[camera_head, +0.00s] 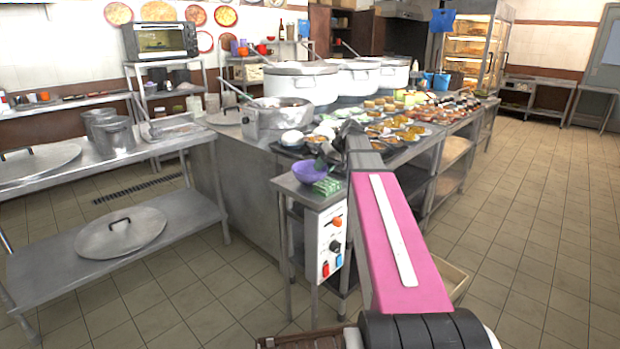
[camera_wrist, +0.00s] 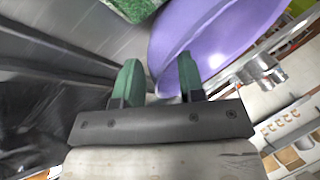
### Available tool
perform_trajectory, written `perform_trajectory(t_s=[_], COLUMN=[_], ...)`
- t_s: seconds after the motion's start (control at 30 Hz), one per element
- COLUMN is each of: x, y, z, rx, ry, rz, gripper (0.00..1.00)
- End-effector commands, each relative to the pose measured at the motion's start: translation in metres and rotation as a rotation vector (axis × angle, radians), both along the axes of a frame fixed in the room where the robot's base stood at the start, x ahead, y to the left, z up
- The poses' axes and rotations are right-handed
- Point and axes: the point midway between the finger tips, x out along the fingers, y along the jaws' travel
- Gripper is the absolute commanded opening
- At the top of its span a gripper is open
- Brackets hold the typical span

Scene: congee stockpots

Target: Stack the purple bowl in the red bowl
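The purple bowl (camera_head: 310,172) sits on a small metal stand, left of my arm in the head view. In the wrist view the purple bowl (camera_wrist: 215,30) fills the upper middle, with its rim running between my green fingertips. My gripper (camera_wrist: 159,75) is open: the left finger lies outside the rim, and the right finger overlaps the inside of the bowl. I cannot tell how far down the fingers reach. In the head view my gripper is small and partly hidden by my arm near the bowl. I cannot clearly make out a red bowl in either view.
A green patterned item (camera_head: 327,187) lies beside the bowl on the stand (camera_head: 312,197). A counter behind holds a steel pot (camera_head: 279,119), white stockpots (camera_head: 301,84) and several food trays. A lower table with lids (camera_head: 121,232) stands left. The floor at right is clear.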

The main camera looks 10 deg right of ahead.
Motion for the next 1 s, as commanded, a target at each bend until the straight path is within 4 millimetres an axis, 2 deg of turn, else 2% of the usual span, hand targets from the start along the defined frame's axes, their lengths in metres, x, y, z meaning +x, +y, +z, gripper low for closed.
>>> perform_trajectory(t_s=[0.13, 0.17, 0.2, 0.27, 0.73, 0.87, 1.0], x=[0.0, 0.0, 0.0, 0.0, 0.0, 0.0, 0.001], y=[0.0, 0.0, 0.0, 0.0, 0.0, 0.0, 0.0], z=[0.0, 0.0, 0.0, 0.0, 0.004, 0.012, 0.031], rx=[0.0, 0.0, 0.0, 0.0, 0.0, 0.0, 0.0], ry=[0.0, 0.0, 0.0, 0.0, 0.0, 0.0, -0.002], rz=[0.0, 0.0, 0.0, 0.0, 0.0, 0.0, 0.0], gripper=[0.36, 0.3, 0.17, 0.0, 0.0, 0.0, 0.0])
